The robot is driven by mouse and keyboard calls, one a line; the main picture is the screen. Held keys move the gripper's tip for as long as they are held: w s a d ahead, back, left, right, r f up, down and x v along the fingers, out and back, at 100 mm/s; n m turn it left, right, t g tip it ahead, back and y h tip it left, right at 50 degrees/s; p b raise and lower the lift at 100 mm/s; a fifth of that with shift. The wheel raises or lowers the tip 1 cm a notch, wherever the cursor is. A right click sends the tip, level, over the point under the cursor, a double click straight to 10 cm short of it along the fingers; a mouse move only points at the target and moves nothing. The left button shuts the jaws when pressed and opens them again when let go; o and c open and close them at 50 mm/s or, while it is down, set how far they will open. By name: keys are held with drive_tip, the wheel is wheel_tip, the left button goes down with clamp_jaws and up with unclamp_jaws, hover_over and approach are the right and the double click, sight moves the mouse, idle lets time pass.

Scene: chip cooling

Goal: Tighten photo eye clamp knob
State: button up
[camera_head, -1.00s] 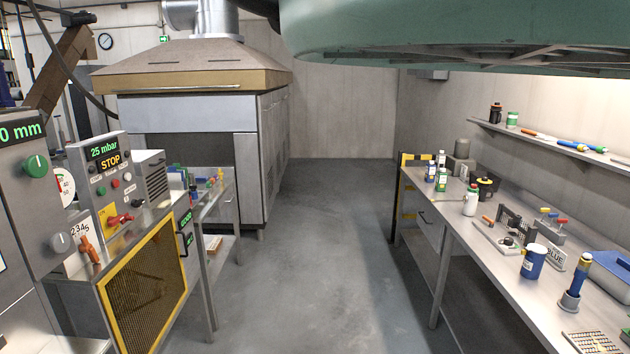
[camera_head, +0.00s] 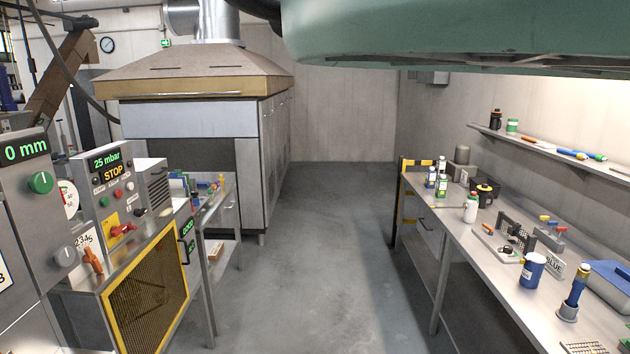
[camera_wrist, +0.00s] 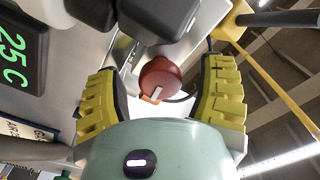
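A red round knob (camera_wrist: 160,78) with a white pointer mark shows in the wrist view, between the yellow ribbed fingers of my gripper (camera_wrist: 163,72). The fingers stand open on either side of it, with visible gaps. The knob sits by a dark block (camera_wrist: 152,18) and a grey metal part. I cannot tell for sure that it is the photo eye clamp knob, and no photo eye is clearly recognizable. My gripper is not visible in the head view.
A dark display (camera_wrist: 18,62) with green digits is at the wrist view's left, and a yellow bracket (camera_wrist: 232,20) is at upper right. In the head view, a control cabinet (camera_head: 125,215) stands left and a cluttered workbench (camera_head: 455,240) right. The floor (camera_head: 310,260) between them is clear.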

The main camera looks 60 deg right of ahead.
drive_tip(key=c, duration=1.1)
drive_tip(key=shift+f+b, duration=0.1)
drive_tip(key=shift+b, duration=0.2)
clamp_jaws()
drive_tip(key=shift+b, duration=0.35)
drive_tip(key=n+b, duration=0.1)
drive_tip(key=b, duration=0.2)
drive_tip(key=n+b, duration=0.1)
drive_tip(key=b, duration=0.2)
drive_tip(key=shift+f, duration=0.35)
drive_tip(key=n+b, duration=0.4)
drive_tip(key=b, duration=0.6)
drive_tip(key=n+b, duration=0.3)
drive_tip(key=b, duration=0.4)
drive_tip(key=shift+r, duration=0.15)
drive_tip(key=shift+r+n+b, duration=0.1)
drive_tip(key=shift+n+b, duration=0.5)
drive_tip(key=shift+b, duration=0.15)
drive_tip(key=shift+r, duration=0.1)
